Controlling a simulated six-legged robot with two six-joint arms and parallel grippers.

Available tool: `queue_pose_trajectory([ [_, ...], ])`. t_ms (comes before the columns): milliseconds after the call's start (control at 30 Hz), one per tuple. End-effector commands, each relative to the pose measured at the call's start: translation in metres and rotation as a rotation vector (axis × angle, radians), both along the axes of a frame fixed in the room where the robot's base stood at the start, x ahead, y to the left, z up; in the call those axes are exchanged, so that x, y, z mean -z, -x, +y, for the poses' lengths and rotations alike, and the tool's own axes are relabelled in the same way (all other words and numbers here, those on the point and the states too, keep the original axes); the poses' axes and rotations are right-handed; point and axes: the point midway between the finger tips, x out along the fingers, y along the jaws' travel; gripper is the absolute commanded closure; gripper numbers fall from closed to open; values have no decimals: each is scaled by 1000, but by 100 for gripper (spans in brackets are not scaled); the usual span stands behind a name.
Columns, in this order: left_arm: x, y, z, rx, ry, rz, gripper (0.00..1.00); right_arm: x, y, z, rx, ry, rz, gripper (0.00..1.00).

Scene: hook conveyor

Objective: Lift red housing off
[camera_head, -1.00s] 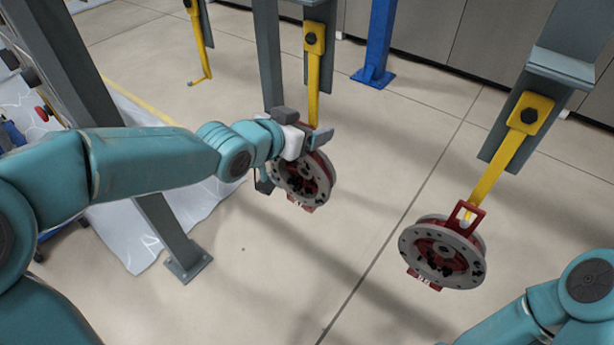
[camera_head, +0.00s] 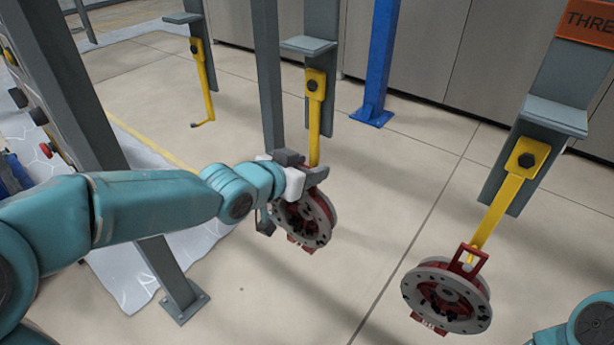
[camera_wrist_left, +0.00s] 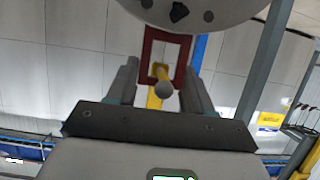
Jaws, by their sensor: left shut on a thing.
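A red housing with a grey drilled disc face (camera_head: 305,220) hangs at the middle yellow hook (camera_head: 314,115) in the head view. My left gripper (camera_head: 300,175) is at its top, shut on its red handle. In the left wrist view the red rectangular handle (camera_wrist_left: 150,50) stands between the two fingers of my left gripper (camera_wrist_left: 160,88). The yellow hook's rounded tip (camera_wrist_left: 164,89) shows at the lower part of the handle opening. The grey disc (camera_wrist_left: 195,12) is at the top edge. In the head view my wrist and fingers cover the handle. My right gripper is out of view.
A second red housing with a grey disc (camera_head: 446,296) hangs on the right yellow hook (camera_head: 497,205). An empty yellow hook (camera_head: 203,85) hangs at the back left. A grey post (camera_head: 160,250) stands behind my left forearm. A blue post (camera_head: 378,70) stands behind. The floor between is clear.

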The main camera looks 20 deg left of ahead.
Motion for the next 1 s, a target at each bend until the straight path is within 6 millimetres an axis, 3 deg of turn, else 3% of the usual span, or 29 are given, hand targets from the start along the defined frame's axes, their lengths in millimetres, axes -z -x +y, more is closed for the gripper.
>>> queue_pose_trajectory([
  [167,-22,-1,0,0,2,-15,100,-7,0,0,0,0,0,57],
  [433,-40,0,1,0,5,-16,100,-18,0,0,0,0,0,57],
  [767,-38,28,11,-1,5,-16,100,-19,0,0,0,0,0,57],
  [1000,-41,68,27,-3,3,-16,100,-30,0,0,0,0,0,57],
])
